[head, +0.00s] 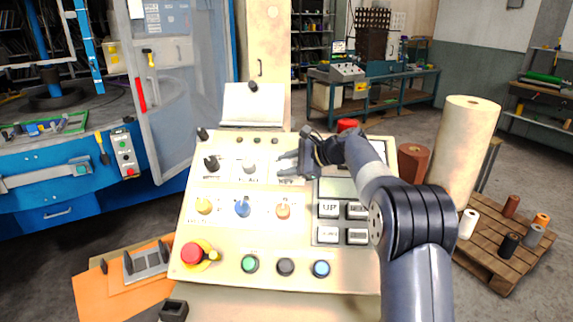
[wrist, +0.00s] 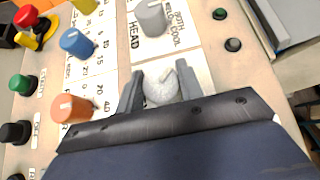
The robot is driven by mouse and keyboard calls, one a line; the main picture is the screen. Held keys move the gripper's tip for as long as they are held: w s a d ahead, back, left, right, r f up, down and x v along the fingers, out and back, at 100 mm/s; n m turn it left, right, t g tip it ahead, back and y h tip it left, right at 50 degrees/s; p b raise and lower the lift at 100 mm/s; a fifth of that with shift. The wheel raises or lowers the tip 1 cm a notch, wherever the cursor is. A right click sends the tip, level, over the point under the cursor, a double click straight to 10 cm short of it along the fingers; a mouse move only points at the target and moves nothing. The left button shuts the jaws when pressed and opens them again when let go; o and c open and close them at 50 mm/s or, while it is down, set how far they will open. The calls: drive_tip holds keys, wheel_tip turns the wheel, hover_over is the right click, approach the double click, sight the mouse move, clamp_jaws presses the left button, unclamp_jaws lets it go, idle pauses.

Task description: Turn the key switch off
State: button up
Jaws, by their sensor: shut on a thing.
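A sloped cream control panel (head: 225,235) fills the middle of the head view. My gripper (head: 284,165) reaches over its top row from the right. In the wrist view my gripper (wrist: 160,84) has a finger on either side of a pale round switch knob (wrist: 160,90) and is shut on it. The knob is still on the panel, and a notch shows on its top. My gripper mostly hides it in the head view. A grey knob (head: 248,167) and a black knob (head: 212,163) are left of it.
Below are yellow (head: 204,206), blue (head: 242,207) and orange (head: 283,209) knobs, close to my fingers. A red emergency stop (head: 192,253) and several push buttons line the bottom. Grey keys (head: 329,208) lie at right. A blue machine (head: 60,190) stands left.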

drive_tip(key=o, duration=1)
drive_tip(key=shift+d, duration=0.1)
drive_tip(key=b+v, duration=0.1)
drive_tip(key=v, duration=0.9)
drive_tip(key=shift+s+d+r+b, duration=0.15)
drive_tip(key=shift+d+b, duration=0.05)
drive_tip(key=shift+b, duration=0.1)
drive_tip(key=p+x, duration=0.1)
drive_tip(key=x, duration=1)
drive_tip(key=shift+r+p, duration=0.1)
drive_tip(key=shift+p, duration=0.25)
drive_tip(key=shift+b, duration=0.3)
drive_tip(key=shift+d, duration=0.1)
